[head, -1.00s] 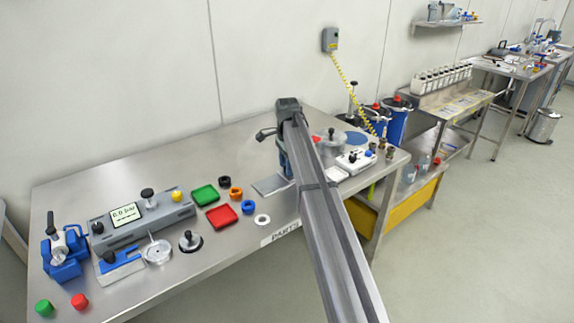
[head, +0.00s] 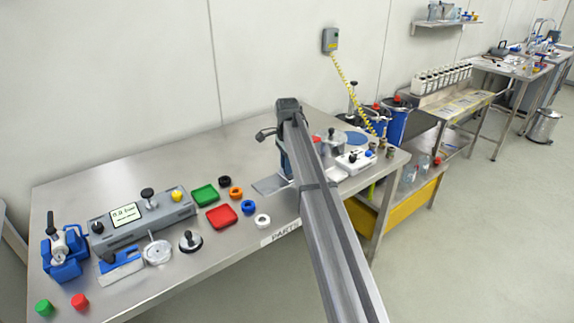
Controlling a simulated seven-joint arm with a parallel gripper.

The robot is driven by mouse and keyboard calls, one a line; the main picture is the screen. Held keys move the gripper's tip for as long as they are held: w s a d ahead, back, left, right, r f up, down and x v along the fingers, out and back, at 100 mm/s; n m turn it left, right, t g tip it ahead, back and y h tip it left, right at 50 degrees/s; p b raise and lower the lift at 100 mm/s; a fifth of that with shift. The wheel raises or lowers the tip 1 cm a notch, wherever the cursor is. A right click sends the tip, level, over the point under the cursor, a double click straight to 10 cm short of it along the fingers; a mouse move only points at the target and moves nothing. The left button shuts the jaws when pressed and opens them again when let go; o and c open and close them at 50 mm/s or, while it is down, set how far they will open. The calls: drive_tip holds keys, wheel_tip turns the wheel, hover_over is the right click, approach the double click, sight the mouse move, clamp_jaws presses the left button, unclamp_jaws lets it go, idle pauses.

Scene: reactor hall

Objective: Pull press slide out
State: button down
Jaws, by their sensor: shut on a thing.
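A dark upright head (head: 288,104) with a short black part at its left stands at the back middle of the table. Blue shows lower down beside my arm; I take this to be the press, but cannot be sure. A flat grey metal plate (head: 268,185) lies at its foot on the left, and it may be the press slide. My long grey arm crosses in front and covers the right of this spot. My gripper is hidden behind the arm, so its contact with the slide does not show.
The steel table (head: 130,170) is clear along the back left. A green tray (head: 205,195), a red tray (head: 221,215) and several rings lie left of the plate. A grey device with a display (head: 125,214) stands further left. A white device (head: 356,160) stands right of my arm.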

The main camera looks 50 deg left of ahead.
drive_tip(key=shift+s, duration=0.1)
drive_tip(key=s, duration=1)
drive_tip(key=shift+s, duration=0.2)
drive_tip(key=c, duration=1.3)
unclamp_jaws()
drive_tip(key=shift+s, duration=0.15)
drive_tip(key=o, duration=0.4)
drive_tip(key=shift+w, duration=0.2)
wheel_tip(320, 180, up, 14)
drive_tip(key=shift+f, duration=0.15)
